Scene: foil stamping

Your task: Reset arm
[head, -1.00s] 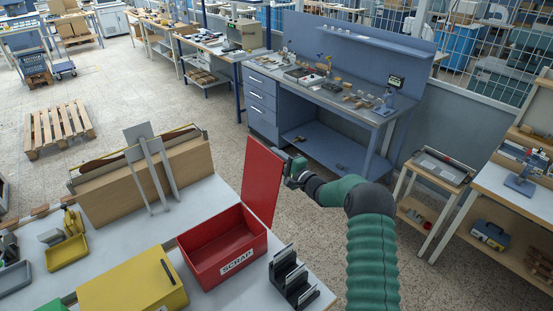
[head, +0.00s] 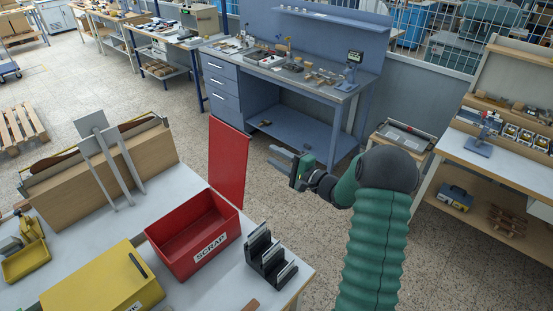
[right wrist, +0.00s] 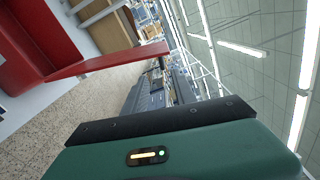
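A red box labelled SCRAP (head: 212,248) stands open on the light table at the lower left. Its red lid (head: 228,165) stands upright at the box's back right side; both also show in the right wrist view, with the lid (right wrist: 115,60) reaching across the upper left. My right gripper (head: 277,158) is to the right of the lid, apart from it, above the floor gap beyond the table. Its fingers look spread, with nothing between them. My left gripper is not in view.
A black slotted holder (head: 268,258) stands right of the red box, near the table edge. A yellow box (head: 100,285) is at the front left. A blue workbench (head: 300,75) stands at the back. Open floor lies between the tables.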

